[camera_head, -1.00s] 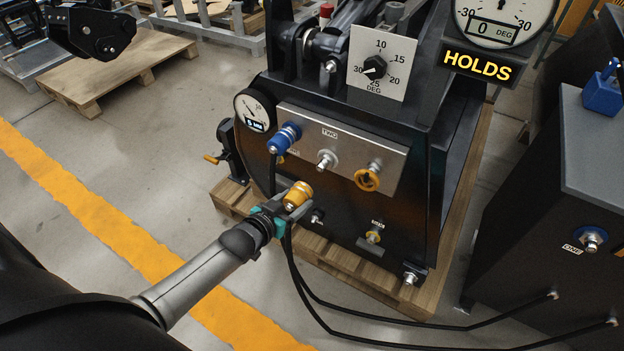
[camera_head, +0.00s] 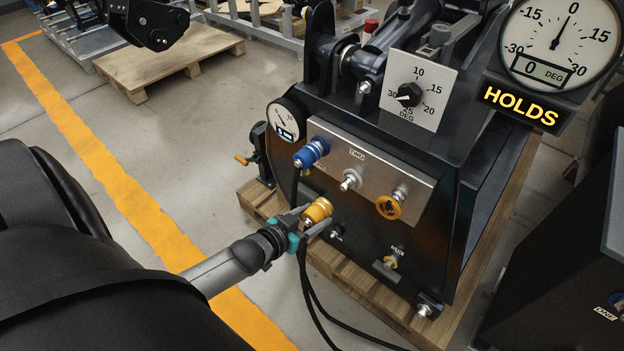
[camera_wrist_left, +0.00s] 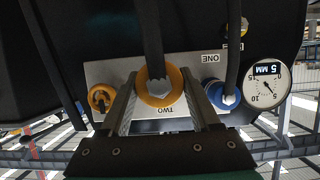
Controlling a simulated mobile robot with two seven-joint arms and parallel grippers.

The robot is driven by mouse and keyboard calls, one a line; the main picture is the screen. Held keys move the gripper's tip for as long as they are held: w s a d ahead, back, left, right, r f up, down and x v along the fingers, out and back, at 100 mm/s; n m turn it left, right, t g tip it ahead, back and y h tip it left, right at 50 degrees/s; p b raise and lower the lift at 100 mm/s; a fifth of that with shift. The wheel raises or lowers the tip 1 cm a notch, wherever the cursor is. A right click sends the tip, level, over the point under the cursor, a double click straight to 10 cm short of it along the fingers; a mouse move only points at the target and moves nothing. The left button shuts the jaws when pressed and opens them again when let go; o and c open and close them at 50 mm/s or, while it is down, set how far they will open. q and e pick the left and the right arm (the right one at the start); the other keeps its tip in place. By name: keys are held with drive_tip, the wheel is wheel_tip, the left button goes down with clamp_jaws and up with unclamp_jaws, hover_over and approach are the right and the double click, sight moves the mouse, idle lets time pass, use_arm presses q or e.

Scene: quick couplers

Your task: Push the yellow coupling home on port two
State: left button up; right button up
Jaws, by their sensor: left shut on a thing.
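The yellow coupling (camera_head: 317,211) is in my left gripper (camera_head: 311,222), apart from and in front of the dark machine front, below and left of port two. My left gripper is shut on it. In the left wrist view the yellow coupling (camera_wrist_left: 157,98) sits between the fingers with a black hose, and its far end is hidden. Port two (camera_head: 350,180) is a bare silver nipple under the TWO label on the metal panel (camera_head: 366,186). My right gripper is not in view.
A blue coupling (camera_head: 312,152) is on the panel left of port two. A sign (camera_head: 520,102) reads HOLDS. Black hoses (camera_head: 320,300) hang below the gripper.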

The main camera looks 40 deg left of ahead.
use_arm(q)
drive_tip(key=b, duration=0.1)
approach(342, 190)
drive_tip(key=shift+w+d+f, duration=0.2)
drive_tip(key=shift+w+f, duration=1.35)
drive_tip(key=shift+w, duration=0.05)
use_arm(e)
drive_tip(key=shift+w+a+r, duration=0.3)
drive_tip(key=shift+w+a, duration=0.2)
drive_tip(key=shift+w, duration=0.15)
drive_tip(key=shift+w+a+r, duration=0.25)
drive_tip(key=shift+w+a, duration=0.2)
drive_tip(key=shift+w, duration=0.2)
use_arm(q)
drive_tip(key=shift+w+d+r, duration=0.1)
drive_tip(key=shift+w+d, duration=0.05)
drive_tip(key=shift+w, duration=1.9)
drive_tip(key=o, duration=1.3)
drive_tip(key=shift+s, duration=0.1)
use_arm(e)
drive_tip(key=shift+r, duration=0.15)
